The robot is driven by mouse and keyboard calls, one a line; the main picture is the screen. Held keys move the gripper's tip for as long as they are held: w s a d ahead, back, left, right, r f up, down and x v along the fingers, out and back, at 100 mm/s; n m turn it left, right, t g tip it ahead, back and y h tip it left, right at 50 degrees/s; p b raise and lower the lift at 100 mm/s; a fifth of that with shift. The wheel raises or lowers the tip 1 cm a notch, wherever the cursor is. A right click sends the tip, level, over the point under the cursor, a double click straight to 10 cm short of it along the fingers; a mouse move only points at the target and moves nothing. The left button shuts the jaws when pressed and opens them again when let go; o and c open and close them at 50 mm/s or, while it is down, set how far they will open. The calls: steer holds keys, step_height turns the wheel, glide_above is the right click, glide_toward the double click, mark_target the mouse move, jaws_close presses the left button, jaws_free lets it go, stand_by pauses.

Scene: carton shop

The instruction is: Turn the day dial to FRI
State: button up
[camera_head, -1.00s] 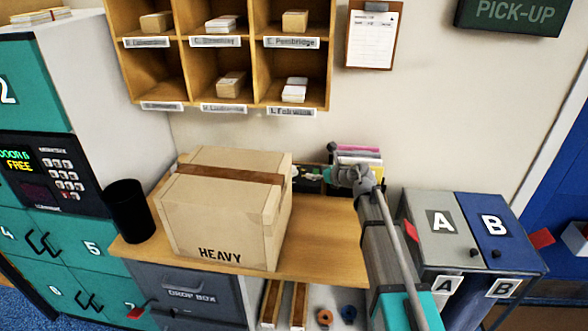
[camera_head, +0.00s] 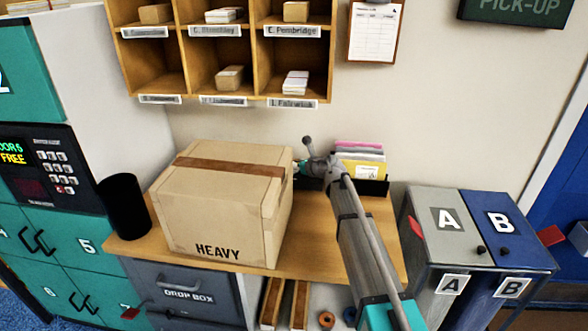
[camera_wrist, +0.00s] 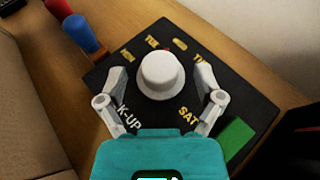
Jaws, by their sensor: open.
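The day dial is a white round knob (camera_wrist: 162,78) on a black panel (camera_wrist: 105,74) with gold lettering, in the wrist view. MON and TUE show at its upper left, part of a T word at upper right, and SAT at lower right. FRI is not readable; my right finger covers part of that side. A small red mark shows at the knob's top edge, near TUE. My gripper (camera_wrist: 161,76) is open, one finger on each side of the knob with gaps showing. In the head view, the carton hides the dial.
A large carton marked HEAVY (camera_head: 222,215) stands on the wooden counter (camera_head: 315,235), left of my gripper. Red and blue pegs (camera_wrist: 85,35) stand beside the panel, and a green patch (camera_wrist: 236,138) is on it. A folder rack (camera_head: 360,165) stands behind my arm.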

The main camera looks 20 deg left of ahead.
steer(key=shift+w+a+f, duration=0.2)
steer(key=shift+w+a, duration=0.05)
steer(key=shift+a, duration=0.25)
steer(key=c, duration=1.1)
steer(key=shift+c, duration=0.2)
steer(key=shift+s+m+t+h, duration=0.15)
steer(key=shift+m+t+h, duration=0.75)
steer(key=shift+m+t, duration=0.3)
steer(key=shift+m+t+h, duration=0.8)
steer(key=shift+m+h, duration=0.1)
steer(key=shift+m, duration=0.2)
steer(key=o, duration=1.1)
steer(key=shift+o, duration=0.2)
